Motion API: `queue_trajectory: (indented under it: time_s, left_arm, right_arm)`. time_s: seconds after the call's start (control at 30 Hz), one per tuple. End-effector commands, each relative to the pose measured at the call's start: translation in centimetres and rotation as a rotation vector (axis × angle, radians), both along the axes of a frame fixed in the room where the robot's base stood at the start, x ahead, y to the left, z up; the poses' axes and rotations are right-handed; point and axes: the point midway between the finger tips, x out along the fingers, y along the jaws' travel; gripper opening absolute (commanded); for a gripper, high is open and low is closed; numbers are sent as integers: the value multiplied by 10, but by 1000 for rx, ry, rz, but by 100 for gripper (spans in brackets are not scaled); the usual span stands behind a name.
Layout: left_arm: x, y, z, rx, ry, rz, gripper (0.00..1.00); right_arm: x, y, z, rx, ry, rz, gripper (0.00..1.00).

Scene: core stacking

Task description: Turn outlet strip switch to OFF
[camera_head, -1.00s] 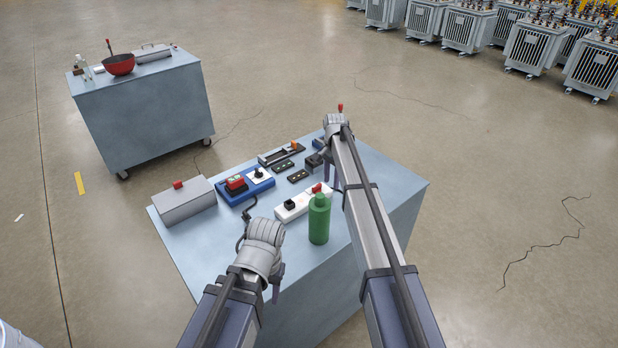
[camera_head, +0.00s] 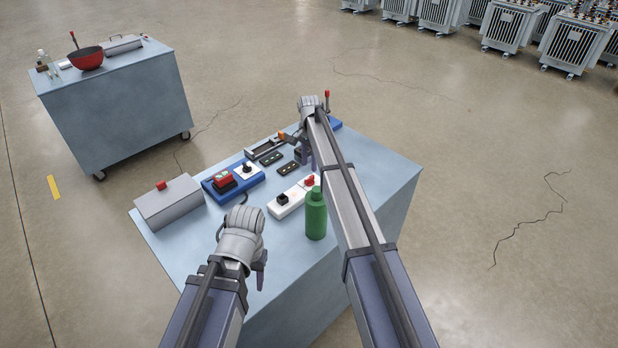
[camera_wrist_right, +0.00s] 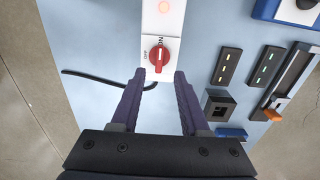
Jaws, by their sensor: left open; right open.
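The white outlet strip (camera_head: 294,196) lies on the near table, with a red rotary switch (camera_head: 309,181) at its far end. In the right wrist view the red switch (camera_wrist_right: 159,56) is marked ON and OFF; its white line appears to point toward ON, and a red light (camera_wrist_right: 164,7) glows on the strip (camera_wrist_right: 163,24). My right gripper (camera_wrist_right: 158,77) is open and empty, its two fingers just short of the switch and on either side of its line. In the head view my right gripper (camera_head: 308,153) is beyond the strip. My left gripper (camera_head: 242,254) is open and empty over the table's near left part.
A green bottle (camera_head: 316,217) stands close beside the strip. A blue box with switches (camera_head: 222,187), a grey box with a red button (camera_head: 170,203) and small black blocks (camera_head: 271,158) are on the table (camera_head: 385,170). A black cable (camera_wrist_right: 85,74) runs from the strip.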

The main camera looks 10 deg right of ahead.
Motion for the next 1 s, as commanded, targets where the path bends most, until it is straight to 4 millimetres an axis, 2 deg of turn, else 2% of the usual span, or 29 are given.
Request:
queue_trajectory:
  time_s: [0.03,0.4,0.53,0.8,1.0]
  left_arm:
    - [0,0,-11,0,0,0,50]
    - [0,0,-57,0,0,2,50]
    - [0,0,-62,0,0,2,50]
    - [0,0,-61,0,0,2,50]
    - [0,0,-61,0,0,2,50]
  right_arm:
    - [0,0,-11,0,0,0,45]
    - [0,0,-57,0,0,0,45]
    - [0,0,-62,0,0,0,45]
    - [0,0,-61,0,0,0,45]
    - [0,0,-61,0,0,0,24]
